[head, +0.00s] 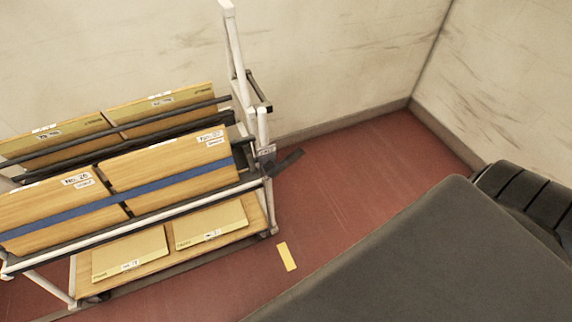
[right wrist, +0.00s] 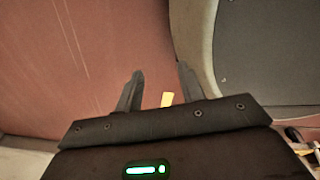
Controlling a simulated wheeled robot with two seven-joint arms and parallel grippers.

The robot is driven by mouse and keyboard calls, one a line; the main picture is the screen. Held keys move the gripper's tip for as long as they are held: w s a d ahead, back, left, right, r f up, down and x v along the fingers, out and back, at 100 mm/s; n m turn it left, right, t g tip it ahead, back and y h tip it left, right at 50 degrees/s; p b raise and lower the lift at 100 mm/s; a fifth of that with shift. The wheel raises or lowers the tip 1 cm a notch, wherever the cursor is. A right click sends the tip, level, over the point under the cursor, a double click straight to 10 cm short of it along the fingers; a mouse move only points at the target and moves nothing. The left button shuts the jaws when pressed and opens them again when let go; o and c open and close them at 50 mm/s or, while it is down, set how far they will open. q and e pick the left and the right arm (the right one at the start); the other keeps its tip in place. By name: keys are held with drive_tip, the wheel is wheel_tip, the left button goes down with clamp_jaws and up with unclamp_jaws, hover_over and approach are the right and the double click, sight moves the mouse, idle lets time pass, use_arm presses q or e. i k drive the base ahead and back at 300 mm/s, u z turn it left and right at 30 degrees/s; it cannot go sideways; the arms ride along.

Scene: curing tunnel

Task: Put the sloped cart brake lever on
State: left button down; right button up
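The sloped cart (head: 262,215) stands at the left of the head view, with a white frame and tilted shelves of wooden panels. A dark lever (head: 289,160) sticks out to the right from its right-end post, beside a small pale label (head: 266,150). The lever looks like the brake lever; I cannot tell its setting. My right gripper (right wrist: 160,74) shows only in the right wrist view. Its two dark fingers are apart with nothing held between them, over red floor. The cart and lever are not in that view. My left gripper is in neither view.
A yellow strip (head: 286,256) lies on the red floor right of the cart; a yellow piece also shows between my fingers in the right wrist view (right wrist: 168,99). Pale walls stand behind. Red floor (head: 350,180) is clear right of the lever. A dark grey surface fills the lower right.

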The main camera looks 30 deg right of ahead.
sight(272, 170)
drive_tip(key=k, duration=1.15)
drive_tip(key=u, duration=0.2)
drive_tip(key=i, duration=0.65)
drive_tip(key=u, duration=0.15)
